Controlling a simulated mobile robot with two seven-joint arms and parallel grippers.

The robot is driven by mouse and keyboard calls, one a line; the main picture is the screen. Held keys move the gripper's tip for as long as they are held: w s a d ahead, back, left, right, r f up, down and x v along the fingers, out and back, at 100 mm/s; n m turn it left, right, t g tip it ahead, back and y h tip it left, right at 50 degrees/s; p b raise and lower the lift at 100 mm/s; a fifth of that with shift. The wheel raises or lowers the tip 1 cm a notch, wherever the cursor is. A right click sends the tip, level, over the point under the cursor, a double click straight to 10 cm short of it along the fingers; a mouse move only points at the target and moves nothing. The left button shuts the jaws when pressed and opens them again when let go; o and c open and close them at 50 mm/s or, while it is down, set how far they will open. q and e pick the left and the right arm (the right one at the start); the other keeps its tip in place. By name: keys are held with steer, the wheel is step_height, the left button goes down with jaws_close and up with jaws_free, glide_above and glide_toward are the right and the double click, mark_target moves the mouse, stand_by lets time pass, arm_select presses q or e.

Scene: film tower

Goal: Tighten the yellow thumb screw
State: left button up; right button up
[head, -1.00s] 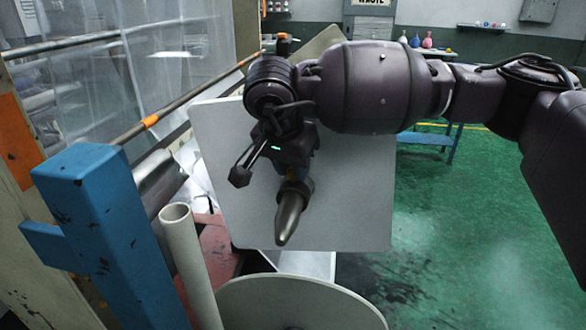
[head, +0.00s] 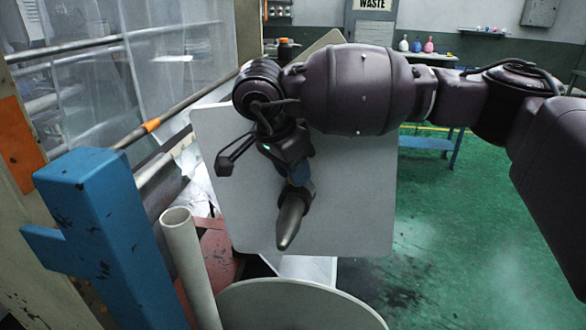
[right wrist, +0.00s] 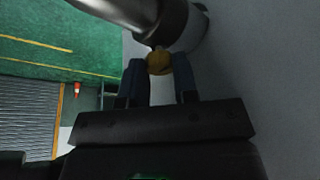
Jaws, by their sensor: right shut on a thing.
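The yellow thumb screw (right wrist: 159,63) shows in the right wrist view, between the fingertips of my right gripper (right wrist: 158,78). The gripper is shut on it, with one dark blue finger on each side. The screw sits at the base of a dark cylindrical fitting with a tapered metal nose (right wrist: 128,12). In the head view, this fitting (head: 291,220) stands out from a pale grey panel (head: 350,210), its nose pointing down. My right gripper (head: 300,178) is just above the fitting there and hides the screw. My left gripper is not in view.
A blue post (head: 105,240) and a pale pipe (head: 190,265) stand at the left. A round grey disc (head: 290,305) lies below the panel. Rails and clear plastic sheeting (head: 180,60) are behind. Green floor (head: 470,230) is open at the right.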

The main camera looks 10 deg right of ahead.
steer(key=o, duration=0.9)
steer(key=shift+o, duration=0.2)
steer(key=v, duration=1)
steer(key=shift+r, duration=0.4)
steer(key=shift+s+a, duration=0.1)
steer(key=shift+a, duration=0.05)
steer(key=shift+c, duration=0.2)
